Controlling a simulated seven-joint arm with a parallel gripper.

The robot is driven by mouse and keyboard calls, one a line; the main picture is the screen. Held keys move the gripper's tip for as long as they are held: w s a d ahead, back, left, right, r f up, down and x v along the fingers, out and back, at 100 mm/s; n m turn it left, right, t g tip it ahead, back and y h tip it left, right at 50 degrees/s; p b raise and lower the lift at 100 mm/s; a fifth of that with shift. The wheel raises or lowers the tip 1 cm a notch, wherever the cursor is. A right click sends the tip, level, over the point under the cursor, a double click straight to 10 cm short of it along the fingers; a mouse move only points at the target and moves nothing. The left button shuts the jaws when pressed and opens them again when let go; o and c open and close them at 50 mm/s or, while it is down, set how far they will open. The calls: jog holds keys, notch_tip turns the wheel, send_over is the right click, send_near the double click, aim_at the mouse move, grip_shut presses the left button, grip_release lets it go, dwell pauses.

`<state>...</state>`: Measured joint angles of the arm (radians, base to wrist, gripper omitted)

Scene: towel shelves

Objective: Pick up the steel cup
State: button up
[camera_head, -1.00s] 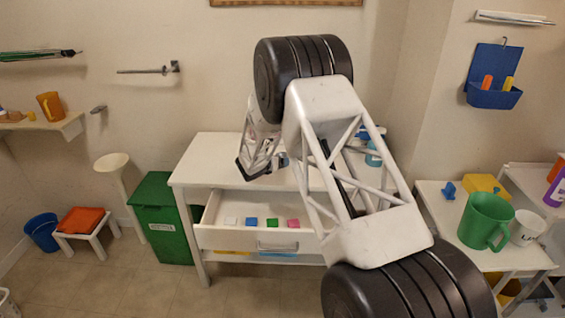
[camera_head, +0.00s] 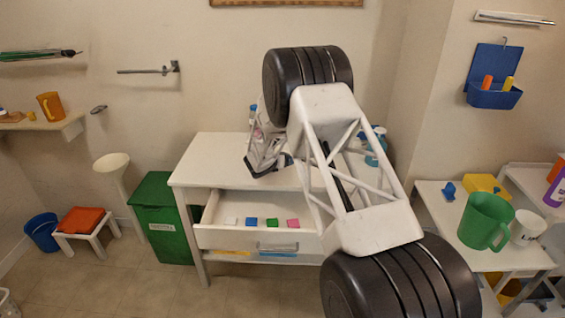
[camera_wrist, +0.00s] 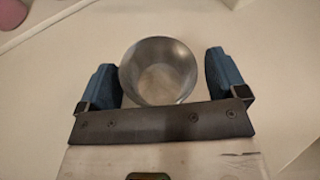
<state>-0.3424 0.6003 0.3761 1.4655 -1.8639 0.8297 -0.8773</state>
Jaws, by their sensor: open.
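The steel cup (camera_wrist: 160,72) shows in the wrist view as a round grey metal cup, seen from above into its open mouth. It stands between the two blue fingers of my gripper (camera_wrist: 165,80), with a narrow gap on each side. My gripper is open and holds nothing. The lower side of the cup is hidden behind the gripper's dark front plate. In the head view my gripper (camera_head: 255,168) is low over the white table, and I cannot make out the cup there.
The white table (camera_head: 210,160) has an open drawer (camera_head: 225,237) with several small coloured blocks. A pink object (camera_wrist: 12,12) shows at the wrist view's corner. A blue-capped bottle (camera_head: 376,150) is behind my arm. A green mug (camera_head: 486,221) stands on a table at right.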

jog(key=c, duration=1)
jog(key=shift+r, duration=0.15)
jog(key=shift+r, duration=1.5)
jog(key=shift+s+r, duration=0.2)
jog(key=shift+s, duration=0.05)
jog(key=s+d, duration=0.1)
jog(key=s, duration=0.6)
jog(key=s+d+r, duration=0.1)
jog(key=s+d, duration=0.1)
jog(key=s, duration=0.6)
jog(key=shift+d+r, duration=0.2)
jog(key=shift+d, duration=0.05)
jog(key=shift+s, duration=0.1)
